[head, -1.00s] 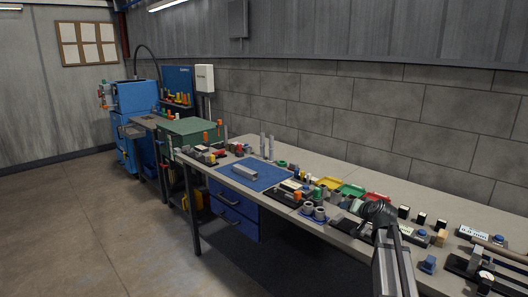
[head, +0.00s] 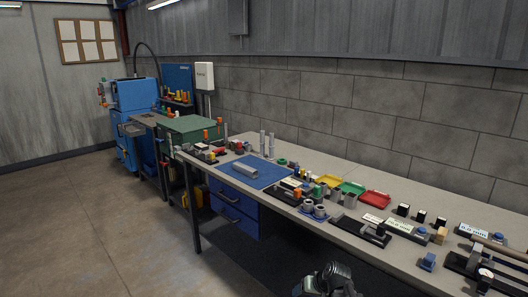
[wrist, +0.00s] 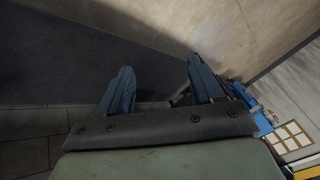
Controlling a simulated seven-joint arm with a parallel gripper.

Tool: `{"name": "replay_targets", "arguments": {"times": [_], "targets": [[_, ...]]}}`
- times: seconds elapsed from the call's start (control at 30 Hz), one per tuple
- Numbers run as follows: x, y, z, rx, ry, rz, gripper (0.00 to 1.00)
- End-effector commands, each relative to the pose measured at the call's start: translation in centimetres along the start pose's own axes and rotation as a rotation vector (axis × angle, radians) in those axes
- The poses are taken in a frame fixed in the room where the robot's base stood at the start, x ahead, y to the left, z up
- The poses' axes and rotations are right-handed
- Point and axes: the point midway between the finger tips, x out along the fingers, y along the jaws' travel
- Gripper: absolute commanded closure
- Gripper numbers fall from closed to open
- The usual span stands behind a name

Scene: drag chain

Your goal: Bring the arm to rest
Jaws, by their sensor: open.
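My gripper (wrist: 161,86) shows in the wrist view with its two blue-grey fingers spread well apart and nothing between them. It points into open space, with dark surface and pale floor beyond it, and touches nothing that I can see. In the head view, a dark jointed part of my arm shows at the bottom edge, in front of the bench; the rest of the arm is below the picture. I cannot make out the fingers there.
The long workbench (head: 345,237) carries a blue mat (head: 268,180), a grey bar (head: 244,170), a red tray (head: 374,199), a green tray (head: 351,188) and many small parts. Blue drawers (head: 233,207) hang beneath. The floor (head: 110,235) left of the bench is clear.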

Motion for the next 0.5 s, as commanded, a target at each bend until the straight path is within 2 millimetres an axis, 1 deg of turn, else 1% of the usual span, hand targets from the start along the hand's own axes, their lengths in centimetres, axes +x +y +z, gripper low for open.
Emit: {"name": "replay_targets", "arguments": {"times": [0.03, 0.17, 0.2, 0.37, 0.4, 0.47, 0.5], "targets": [[1.2, 0.4, 2.1, 0.009, -0.039, 0.009, 0.34], [3.7, 1.5, 6.6, 0.031, -0.127, 0.036, 0.34], [4.4, 1.8, 8.1, 0.038, -0.155, 0.043, 0.34], [6.7, 3.0, 13.8, 0.061, -0.264, 0.078, 0.34], [7.2, 3.3, 15.3, 0.067, -0.291, 0.086, 0.34], [7.9, 3.7, 17.5, 0.075, -0.332, 0.1, 0.34], [8.3, 3.9, 19.0, 0.08, -0.359, 0.109, 0.34]]}}
